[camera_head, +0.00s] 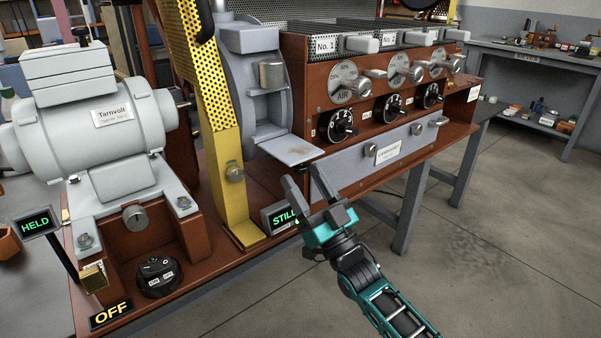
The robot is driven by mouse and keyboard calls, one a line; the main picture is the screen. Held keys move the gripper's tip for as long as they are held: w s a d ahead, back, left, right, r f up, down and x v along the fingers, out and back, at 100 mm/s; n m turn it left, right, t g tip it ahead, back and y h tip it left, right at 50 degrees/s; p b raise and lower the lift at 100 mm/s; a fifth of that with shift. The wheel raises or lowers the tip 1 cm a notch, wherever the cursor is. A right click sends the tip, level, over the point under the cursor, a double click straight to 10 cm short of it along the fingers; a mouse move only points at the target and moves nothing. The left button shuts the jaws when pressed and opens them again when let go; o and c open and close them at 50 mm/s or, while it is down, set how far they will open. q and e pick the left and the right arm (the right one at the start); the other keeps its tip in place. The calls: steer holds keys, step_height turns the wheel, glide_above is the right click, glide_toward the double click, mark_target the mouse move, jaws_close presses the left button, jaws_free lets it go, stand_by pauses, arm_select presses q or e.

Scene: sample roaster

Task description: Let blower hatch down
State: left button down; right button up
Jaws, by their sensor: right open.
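The grey blower housing (252,85) stands behind the yellow perforated guard, in the middle of the camera_head view. A flat grey flap (290,150), which looks like the blower hatch, sticks out from its lower front, roughly level. My right gripper (304,178) is open and empty, just below and in front of the flap's outer edge. Its two black fingers point up toward the flap. I cannot tell whether a fingertip touches it. My left gripper is not in view.
A small sign reading STILL (281,217) stands just left of my right gripper. The yellow guard (230,175), grey motor (115,130) and black rotary switch (157,274) are further left. The red roaster panel (320,95) with dials is to the right. The floor (480,240) at right is clear.

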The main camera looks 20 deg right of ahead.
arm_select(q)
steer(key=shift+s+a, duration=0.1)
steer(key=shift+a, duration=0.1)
arm_select(e)
steer(key=v, duration=1)
steer(key=shift+s+f, duration=0.25)
steer(key=shift+s, duration=0.05)
steer(key=s+a+f+m+g+h, duration=0.1)
steer(key=s+a+f+g+h, duration=0.2)
steer(key=s+f+g, duration=0.35)
steer(key=s+a+f+g+h, duration=0.2)
steer(key=s+a+f+g, duration=0.2)
steer(key=s+f+g, duration=0.3)
arm_select(q)
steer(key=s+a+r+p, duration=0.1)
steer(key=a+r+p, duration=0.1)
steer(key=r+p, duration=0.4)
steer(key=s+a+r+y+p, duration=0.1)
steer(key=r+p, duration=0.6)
steer(key=p, duration=0.6)
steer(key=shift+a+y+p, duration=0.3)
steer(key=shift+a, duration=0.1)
arm_select(e)
steer(key=s+d+r+h, duration=0.1)
steer(key=d+r, duration=0.3)
steer(key=r, duration=0.7)
steer(key=shift+s+h, duration=0.4)
